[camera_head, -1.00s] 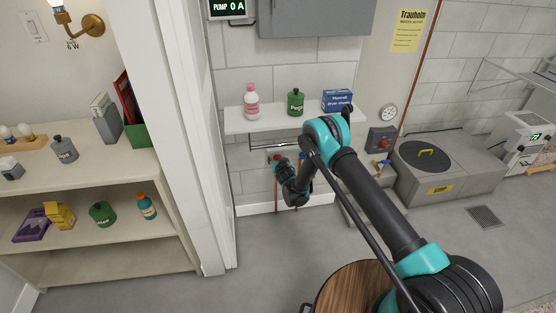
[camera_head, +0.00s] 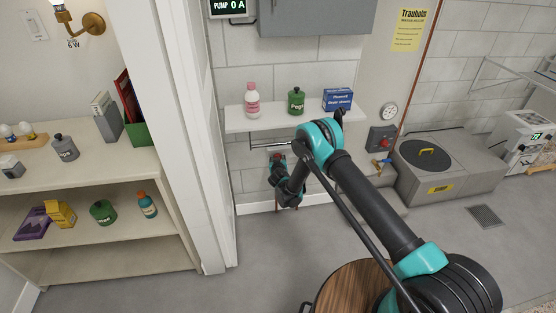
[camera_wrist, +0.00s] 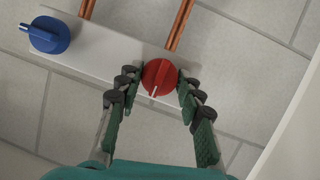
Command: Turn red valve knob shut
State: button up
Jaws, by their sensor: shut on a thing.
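The knob's pointer line runs down and slightly left in the wrist view. In the head view my gripper (camera_head: 277,166) is at the wall below the shelf, and the arm's end mostly hides the knob there.
A blue knob (camera_wrist: 49,34) is on the same plate, with copper pipes (camera_wrist: 180,24) beside the plate. Above, a white shelf (camera_head: 240,120) holds a pink bottle (camera_head: 252,100), a green canister (camera_head: 296,101) and a blue box (camera_head: 338,100). A white door frame (camera_head: 190,150) stands left of my arm.

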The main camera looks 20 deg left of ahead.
dwell(0.3)
jog(key=o, duration=1.1)
jog(key=shift+o, duration=0.2)
jog(key=v, duration=0.7)
jog(key=shift+s, duration=0.3)
jog(key=shift+d, duration=0.1)
